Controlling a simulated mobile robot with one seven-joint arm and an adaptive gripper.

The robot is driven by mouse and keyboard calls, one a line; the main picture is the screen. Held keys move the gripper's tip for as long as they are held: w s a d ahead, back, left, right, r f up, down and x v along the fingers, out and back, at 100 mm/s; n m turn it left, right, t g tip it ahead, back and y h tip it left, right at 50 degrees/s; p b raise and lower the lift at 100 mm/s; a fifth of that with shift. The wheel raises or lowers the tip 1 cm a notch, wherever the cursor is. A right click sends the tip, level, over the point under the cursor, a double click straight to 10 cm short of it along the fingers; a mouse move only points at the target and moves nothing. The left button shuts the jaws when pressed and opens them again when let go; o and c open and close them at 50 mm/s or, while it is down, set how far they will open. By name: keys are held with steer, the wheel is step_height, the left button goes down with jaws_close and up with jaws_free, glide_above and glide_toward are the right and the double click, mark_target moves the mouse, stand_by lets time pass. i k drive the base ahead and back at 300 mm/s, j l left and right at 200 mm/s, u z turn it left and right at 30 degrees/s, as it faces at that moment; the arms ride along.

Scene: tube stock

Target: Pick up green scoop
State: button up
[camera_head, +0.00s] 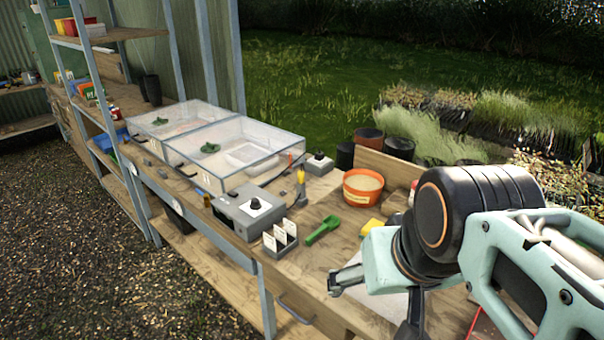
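The green scoop (323,230) lies flat on the wooden bench, between the small card holder and the orange pot. Its whole length shows and nothing covers it. My gripper (372,312) is over the bench to the right of the scoop and nearer the camera. Its two fingers are spread apart with nothing seen between them. The gripper does not touch the scoop; one fingertip runs close to the bottom edge of the picture.
A grey control box (248,211) and a card holder (280,239) stand left. Clear lidded trays (258,140) sit farther back. Bare wood surrounds the scoop's near side.

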mark_target(331, 221)
steer(key=z, duration=1.8)
steer(key=k+j+u, duration=0.15)
steer(key=j, duration=0.15)
steer(key=k+j+u, duration=0.2)
steer(key=i+j+u, duration=0.15)
steer(key=j, duration=0.2)
steer(key=j+u, duration=0.15)
steer(key=j, duration=0.25)
steer(key=i+j+u, duration=0.45)
steer(key=k+j+u, duration=0.1)
steer(key=j, duration=0.2)
steer(key=k+j+u, duration=0.1)
steer(key=k+j, duration=0.1)
steer(key=j, duration=0.05)
